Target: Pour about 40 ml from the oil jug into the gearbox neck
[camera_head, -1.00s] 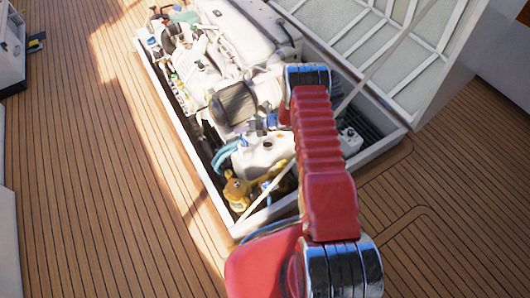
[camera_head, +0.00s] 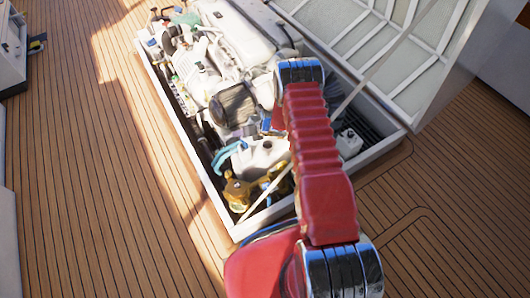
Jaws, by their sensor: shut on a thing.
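My red arm (camera_head: 322,165) reaches up and away from the bottom of the view over the open engine hatch. My gripper does not show clearly; it is hidden beyond the arm's far joint or among the engine parts. I cannot make out what it holds. A white rounded body (camera_head: 260,156) with a dark spot on top sits left of the arm; I cannot tell whether it is the oil jug or an engine part. A small white container (camera_head: 350,143) stands in the hatch right of the arm. I cannot make out the gearbox neck for certain.
A pale engine (camera_head: 235,50) with hoses fills the hatch. Yellow-brown parts (camera_head: 238,193) lie at its near end. A pale rod (camera_head: 372,72) slants across the hatch by the raised lid (camera_head: 425,60). Clear plank deck (camera_head: 90,170) lies left.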

